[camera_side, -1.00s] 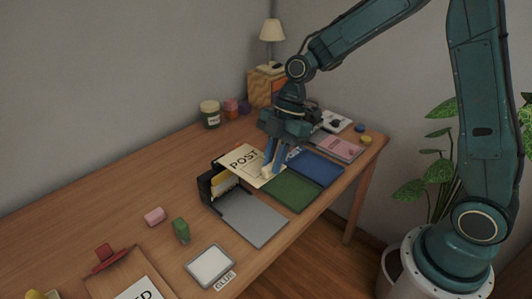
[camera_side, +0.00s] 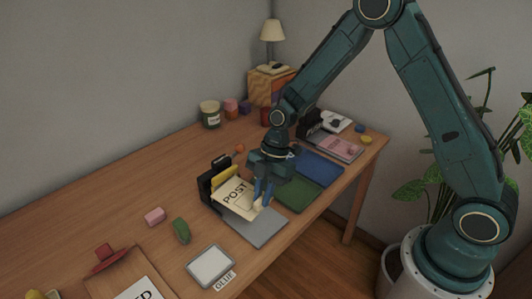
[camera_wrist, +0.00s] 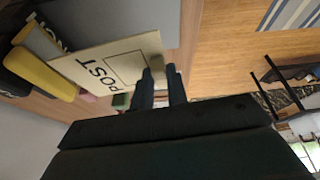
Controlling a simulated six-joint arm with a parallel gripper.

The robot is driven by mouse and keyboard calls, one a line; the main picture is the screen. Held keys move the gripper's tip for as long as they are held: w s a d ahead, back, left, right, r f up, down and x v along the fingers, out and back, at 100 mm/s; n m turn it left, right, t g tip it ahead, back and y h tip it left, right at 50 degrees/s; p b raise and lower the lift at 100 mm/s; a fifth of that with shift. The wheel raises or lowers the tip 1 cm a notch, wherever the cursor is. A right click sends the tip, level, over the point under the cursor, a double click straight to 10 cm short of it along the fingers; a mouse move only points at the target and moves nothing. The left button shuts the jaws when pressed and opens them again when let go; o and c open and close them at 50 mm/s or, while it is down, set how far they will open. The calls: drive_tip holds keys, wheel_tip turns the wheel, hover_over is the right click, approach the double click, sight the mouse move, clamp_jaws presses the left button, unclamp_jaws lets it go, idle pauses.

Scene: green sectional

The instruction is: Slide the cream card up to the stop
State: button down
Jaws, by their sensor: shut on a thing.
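The cream card (camera_side: 234,193), printed POST, is gripped near its right end by my gripper (camera_side: 262,196). It is over the inner part of the grey plate (camera_side: 258,225), whose outer part is bare. The card looks tilted; I cannot tell whether it touches the plate. A black upright holder (camera_side: 205,187), which may be the stop, stands at the plate's inner end with a yellow piece (camera_side: 226,175) in it. The card's far edge is close to it, contact unclear. In the wrist view the card (camera_wrist: 105,62) extends left from my fingertips (camera_wrist: 160,76), near the yellow piece (camera_wrist: 40,72).
Green (camera_side: 297,193) and blue (camera_side: 318,167) plates lie right of the grey one, and a pink plate (camera_side: 336,146) lies farther back. A pink block (camera_side: 155,216), a green block (camera_side: 181,231) and a white-topped pad (camera_side: 209,266) lie at the near left. Bare desk lies left of the holder.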

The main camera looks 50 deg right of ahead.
sight(250, 201)
drive_tip(key=shift+w+d+f+m, duration=0.4)
drive_tip(key=shift+w+f, duration=0.1)
drive_tip(key=shift+f, duration=0.2)
drive_tip(key=shift+w+d+m, duration=0.25)
drive_tip(key=shift+w+m, duration=0.05)
drive_tip(key=shift+f, duration=0.3)
drive_tip(key=shift+f, duration=3.1)
drive_tip(key=shift+w+f, duration=0.1)
drive_tip(key=shift+w, duration=0.75)
drive_tip(key=shift+w, duration=0.35)
drive_tip(key=shift+w, duration=0.45)
drive_tip(key=shift+w, duration=0.7)
